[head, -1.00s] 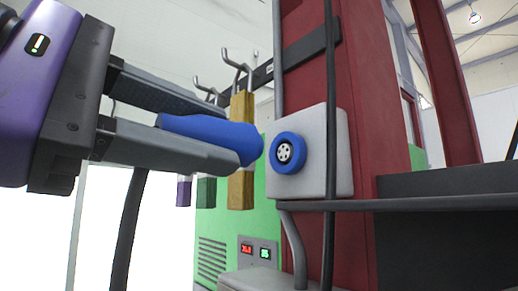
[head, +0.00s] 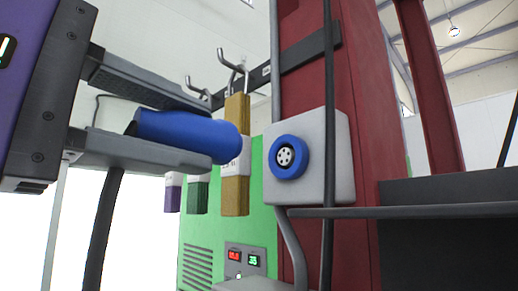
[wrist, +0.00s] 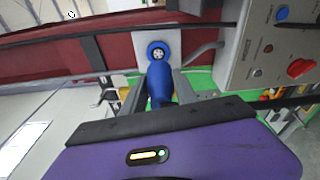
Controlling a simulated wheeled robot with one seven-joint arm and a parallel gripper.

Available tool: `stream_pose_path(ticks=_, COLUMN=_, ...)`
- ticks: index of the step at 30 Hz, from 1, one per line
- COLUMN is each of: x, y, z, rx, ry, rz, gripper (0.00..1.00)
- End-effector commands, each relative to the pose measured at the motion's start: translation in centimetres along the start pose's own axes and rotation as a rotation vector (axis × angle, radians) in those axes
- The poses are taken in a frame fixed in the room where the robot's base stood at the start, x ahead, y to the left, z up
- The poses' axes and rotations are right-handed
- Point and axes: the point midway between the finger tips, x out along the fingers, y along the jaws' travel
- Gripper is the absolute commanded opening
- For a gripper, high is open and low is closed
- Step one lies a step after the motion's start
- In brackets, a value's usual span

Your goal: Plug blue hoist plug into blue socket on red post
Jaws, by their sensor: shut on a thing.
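The blue hoist plug (head: 190,132) is a blue cylinder lying between the fingers of my gripper (head: 205,132). My gripper is shut on it, and the plug's front end sticks out past the fingertips toward the right. The blue socket (head: 288,157) is a blue ring with a pale pin face on a light grey box (head: 325,130) on the red post (head: 360,90). The plug is apart from the socket, to its left and a little higher in the head view. In the wrist view the plug (wrist: 160,82) lies just below the socket (wrist: 158,51), roughly lined up with it.
A thin dark vertical cable (head: 329,180) and a horizontal rod (head: 420,211) cross close to the grey box. Hooks hold yellow (head: 236,190), green and purple tags behind the plug. A green cabinet (head: 262,215) stands behind. A panel with buttons (wrist: 285,50) is at right in the wrist view.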

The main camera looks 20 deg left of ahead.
Motion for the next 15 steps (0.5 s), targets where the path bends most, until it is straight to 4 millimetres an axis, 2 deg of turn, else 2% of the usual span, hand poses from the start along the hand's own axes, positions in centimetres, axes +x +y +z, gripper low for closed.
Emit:
stream_pose_path(ticks=7, x=-0.1, y=0.0, z=0.0, rx=-0.001, ry=0.003, rz=0.001, gripper=0.00)
stream_pose_path(ticks=15, x=1.7, y=0.0, z=0.3, rx=-0.001, ry=-0.001, rz=0.001, gripper=0.00)
